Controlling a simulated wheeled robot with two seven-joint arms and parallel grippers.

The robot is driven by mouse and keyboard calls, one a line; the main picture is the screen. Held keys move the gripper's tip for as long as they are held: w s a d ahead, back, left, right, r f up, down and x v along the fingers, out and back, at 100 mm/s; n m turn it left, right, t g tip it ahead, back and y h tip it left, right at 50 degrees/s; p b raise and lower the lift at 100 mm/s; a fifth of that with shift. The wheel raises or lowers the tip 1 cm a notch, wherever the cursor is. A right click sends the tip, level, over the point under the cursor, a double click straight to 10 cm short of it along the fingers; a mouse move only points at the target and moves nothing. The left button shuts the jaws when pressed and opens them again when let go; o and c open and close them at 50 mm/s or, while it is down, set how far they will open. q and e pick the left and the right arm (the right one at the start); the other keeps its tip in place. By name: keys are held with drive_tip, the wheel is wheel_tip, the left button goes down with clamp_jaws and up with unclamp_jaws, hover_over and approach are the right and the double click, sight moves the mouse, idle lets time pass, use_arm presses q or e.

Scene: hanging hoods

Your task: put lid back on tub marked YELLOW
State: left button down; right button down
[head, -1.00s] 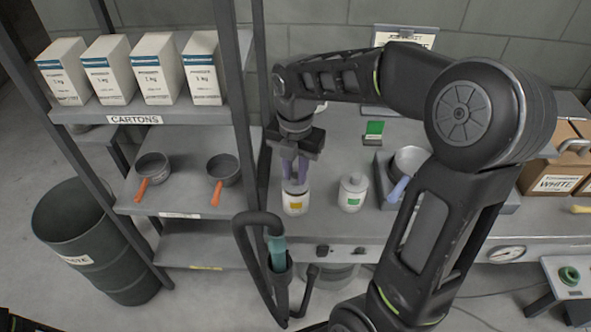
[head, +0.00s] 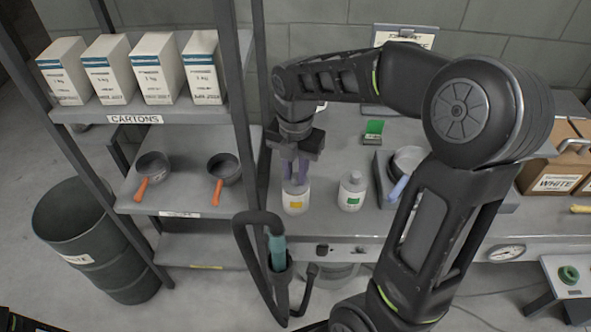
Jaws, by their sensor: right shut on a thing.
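A white tub with a yellow label (head: 295,205) stands upright on the grey bench. My right gripper (head: 296,178) points down directly over it, its fingers at the tub's top. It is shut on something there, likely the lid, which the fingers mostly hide. I cannot tell whether the lid touches the tub's rim. My left gripper is not in view.
A tray with a pan (head: 408,160) is right of the tubs. A small green-topped box (head: 374,129) lies behind them. A shelf rack (head: 180,114) with cartons and pans stands left. A hose-like handle (head: 277,250) is in front of the bench.

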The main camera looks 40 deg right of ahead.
drive_tip(key=c, duration=1.2)
unclamp_jaws()
drive_tip(key=shift+o, duration=0.4)
drive_tip(key=o, duration=0.4)
drive_tip(key=shift+r+p, duration=3)
drive_tip(key=shift+r, duration=0.55)
clamp_jaws()
